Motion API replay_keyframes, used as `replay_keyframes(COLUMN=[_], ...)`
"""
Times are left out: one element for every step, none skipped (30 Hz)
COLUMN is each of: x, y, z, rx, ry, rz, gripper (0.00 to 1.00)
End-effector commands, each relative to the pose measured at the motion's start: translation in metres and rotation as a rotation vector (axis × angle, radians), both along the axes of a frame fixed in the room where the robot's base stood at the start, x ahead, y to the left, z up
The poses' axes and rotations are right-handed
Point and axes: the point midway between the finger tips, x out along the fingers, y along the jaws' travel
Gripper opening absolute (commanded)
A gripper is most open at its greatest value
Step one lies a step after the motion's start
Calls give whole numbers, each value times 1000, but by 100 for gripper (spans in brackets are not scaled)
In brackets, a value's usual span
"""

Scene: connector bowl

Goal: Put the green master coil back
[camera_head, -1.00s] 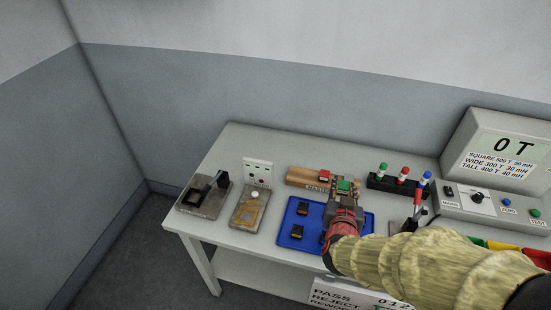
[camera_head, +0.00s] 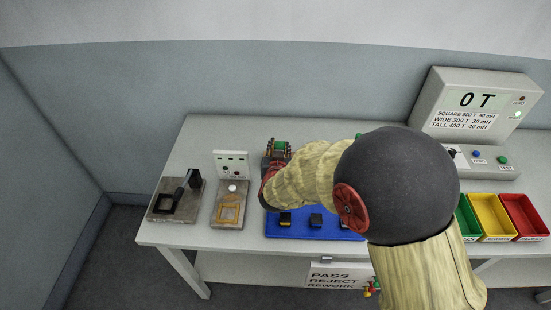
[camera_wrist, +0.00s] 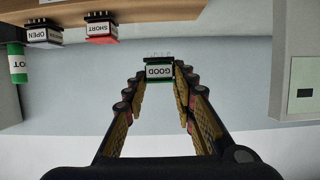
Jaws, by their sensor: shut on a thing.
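The green coil marked GOOD (camera_wrist: 159,71) is between the fingertips of my gripper (camera_wrist: 160,78), which is shut on it; pins show at its far end. In the head view, the green coil (camera_head: 281,146) shows at the tip of my gripper (camera_head: 277,153), just right of the white socket panel. The wooden holder (camera_wrist: 70,14) is in the upper left of the wrist view, carrying a coil marked OPEN (camera_wrist: 44,34) and a red one marked SHORT (camera_wrist: 102,31). The held coil is apart from them. In the head view, my arm hides the holder.
A blue tray (camera_head: 275,233) with dark coils lies in front. The tester (camera_head: 437,112) and coloured bins (camera_head: 493,222) are at right.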

Motion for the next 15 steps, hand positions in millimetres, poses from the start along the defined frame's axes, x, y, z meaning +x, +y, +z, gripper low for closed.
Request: replay_keyframes(x=[5, 7, 10, 11, 12, 13, 13, 14, 16, 17, 19, 20, 20, 19, 19], y=[3, 5, 6, 7, 8, 8, 9, 9, 10, 11, 13, 14, 13, 13, 13], z=[-9, -11, -13, -15, -16, -17, -18, -19, -21, -24, -27, -33, -39, -44, -50], rx=[0, 0, 1, 1, 1, 1, 1, 1, 1, 2, 2, 1, 1, 1, 1], ry=[-1, -1, -2, -2, -2, -2, -2, -2, -2, -2, -2, -1, 0, 0, 0], rz=[0, 0, 0, 0, 0, 0, 0, 0, 0, -1, -1, 0, 0, 0, -1], gripper=[0, 0, 0, 0, 0, 0, 0, 0, 0, 0, 0, 0, 0, 0, 0])
